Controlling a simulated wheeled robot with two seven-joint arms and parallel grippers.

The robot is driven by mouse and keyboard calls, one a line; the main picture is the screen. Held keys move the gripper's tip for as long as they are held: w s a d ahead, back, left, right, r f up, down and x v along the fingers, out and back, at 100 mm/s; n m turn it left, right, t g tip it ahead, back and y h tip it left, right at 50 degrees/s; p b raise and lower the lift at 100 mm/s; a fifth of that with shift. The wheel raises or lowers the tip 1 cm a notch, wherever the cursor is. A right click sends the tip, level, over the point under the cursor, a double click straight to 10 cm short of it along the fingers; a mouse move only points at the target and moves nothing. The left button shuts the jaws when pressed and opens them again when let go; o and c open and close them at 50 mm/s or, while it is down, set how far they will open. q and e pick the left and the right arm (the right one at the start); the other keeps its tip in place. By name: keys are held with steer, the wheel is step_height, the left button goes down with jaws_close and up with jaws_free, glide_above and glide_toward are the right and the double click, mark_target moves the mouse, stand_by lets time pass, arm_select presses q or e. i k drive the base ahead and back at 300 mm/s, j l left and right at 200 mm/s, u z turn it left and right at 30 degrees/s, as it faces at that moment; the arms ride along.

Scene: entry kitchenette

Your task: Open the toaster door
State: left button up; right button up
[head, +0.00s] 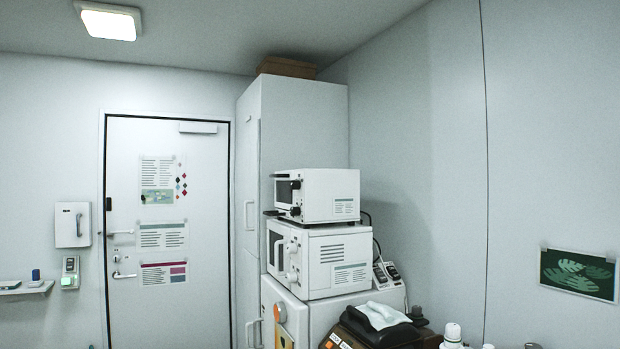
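The white toaster (330,194) sits on top of a larger white microwave (338,263), in the middle of the head view. Its dark-windowed front door (284,191) faces left and is seen at a steep angle. The door looks shut. A dark ledge or tray edge sticks out at the toaster's lower front. Neither of my grippers shows in the head view.
The stack stands on a white fridge-like unit (355,306) beside a tall white cabinet (300,125). A dark appliance with a cloth (384,314) and bottles (452,336) stand at the lower right. A closed room door (165,225) is at left.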

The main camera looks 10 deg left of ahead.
mark_target(284, 196)
steer(key=i+j+z, duration=0.4)
steer(key=j+z, duration=0.2)
steer(key=i+j+z, duration=0.1)
steer(key=j, duration=0.3)
steer(key=i+j+z, duration=0.15)
steer(key=j, duration=0.3)
steer(key=i+j+z, duration=0.1)
steer(key=j, duration=0.3)
steer(key=i+j+z, duration=0.1)
steer(key=i+j, duration=0.15)
steer(key=j, duration=0.2)
steer(key=i+j, duration=0.1)
steer(key=j, duration=0.35)
steer(key=i+j, duration=0.1)
steer(key=j, duration=0.3)
steer(key=i+j, duration=0.1)
steer(key=j, duration=0.35)
steer(key=i+j, duration=0.15)
steer(key=j, duration=0.3)
steer(key=i+j, duration=0.1)
steer(key=j, duration=0.3)
steer(key=i+j, duration=0.1)
steer(key=j, duration=0.35)
steer(key=z, duration=0.05)
